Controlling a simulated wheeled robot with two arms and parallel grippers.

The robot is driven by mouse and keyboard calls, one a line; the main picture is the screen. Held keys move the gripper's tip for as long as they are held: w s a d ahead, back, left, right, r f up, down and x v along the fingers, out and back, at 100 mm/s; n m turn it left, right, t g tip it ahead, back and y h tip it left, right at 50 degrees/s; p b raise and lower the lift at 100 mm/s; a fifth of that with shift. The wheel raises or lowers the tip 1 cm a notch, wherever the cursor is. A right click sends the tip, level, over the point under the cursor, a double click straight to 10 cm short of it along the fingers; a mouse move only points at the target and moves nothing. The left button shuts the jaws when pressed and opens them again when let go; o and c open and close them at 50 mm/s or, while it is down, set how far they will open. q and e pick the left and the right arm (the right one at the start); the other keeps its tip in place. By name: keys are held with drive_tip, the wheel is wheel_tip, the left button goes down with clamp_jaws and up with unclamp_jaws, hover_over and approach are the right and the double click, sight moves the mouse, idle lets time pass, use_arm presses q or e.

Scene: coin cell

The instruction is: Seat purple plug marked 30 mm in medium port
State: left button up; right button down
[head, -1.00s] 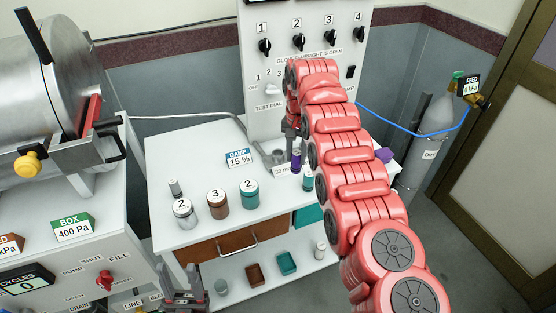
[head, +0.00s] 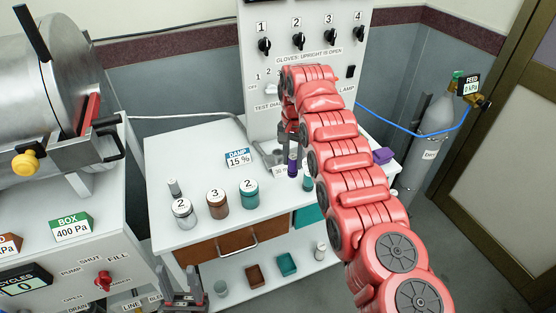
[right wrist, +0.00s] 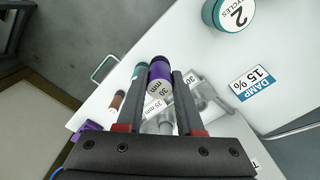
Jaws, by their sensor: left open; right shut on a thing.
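The purple plug (head: 293,166) marked 30 mm is held in my right gripper (head: 291,150), above the white table near its right part. In the right wrist view the plug (right wrist: 160,80) stands between the two dark fingers, its "30 mm" face toward the camera. Grey ports (right wrist: 203,95) with labels reading 30 and 35 mm lie beyond the fingers; they are partly hidden, and I cannot tell which is the medium one. In the head view the grey port piece (head: 268,156) is partly hidden by the gripper. My left gripper (head: 184,299) is open and empty, low at the front.
A teal plug (head: 307,184) and a brown one (right wrist: 117,100) stand near the held plug. Jars, including a teal jar (head: 249,194), and the DAMP sign (head: 239,157) stand to the left. A purple block (head: 382,155) sits at the table's right edge. The switch panel (head: 310,60) rises behind.

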drive_tip(key=shift+a+f+m+b, duration=0.4)
drive_tip(key=shift+a+f, duration=0.15)
drive_tip(key=shift+f, duration=0.25)
drive_tip(key=shift+a+f, duration=0.1)
